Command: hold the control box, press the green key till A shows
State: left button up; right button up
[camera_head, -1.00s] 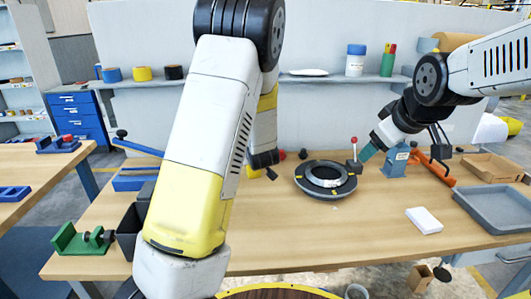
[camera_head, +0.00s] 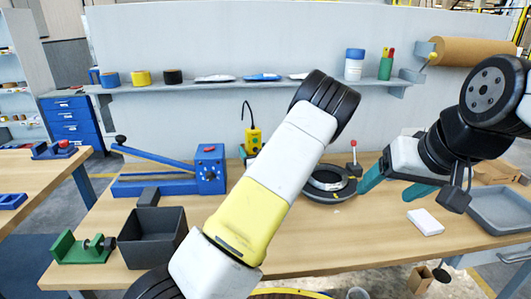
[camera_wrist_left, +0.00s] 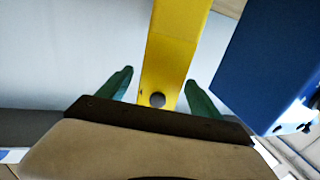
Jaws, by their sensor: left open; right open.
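The yellow control box (camera_head: 252,138) stands upright with a black cable hooked above it, between the blue machine and my left arm. Its key and letters are too small to read. My left gripper is hidden behind my arm in the head view. In the left wrist view my left gripper (camera_wrist_left: 158,78) is open, its green fingers either side of a yellow body (camera_wrist_left: 172,50) with a dark round spot, which looks like the control box. I cannot tell whether they touch. My right gripper (camera_head: 385,194) is open and empty, right of the dark ring-shaped coil (camera_head: 318,194).
The blue machine (camera_head: 210,165) with a long lever stands left of the control box; a blue surface (camera_wrist_left: 265,60) is close in the wrist view. A black bin (camera_head: 150,240), a white block (camera_head: 425,222) and a grey tray (camera_head: 497,208) are on the table.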

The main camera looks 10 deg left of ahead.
aim_at(251, 145)
pick_arm(q)
jog(key=shift+x, duration=2)
jog(key=c, duration=1.6)
grip_shut()
pick_arm(e)
grip_shut()
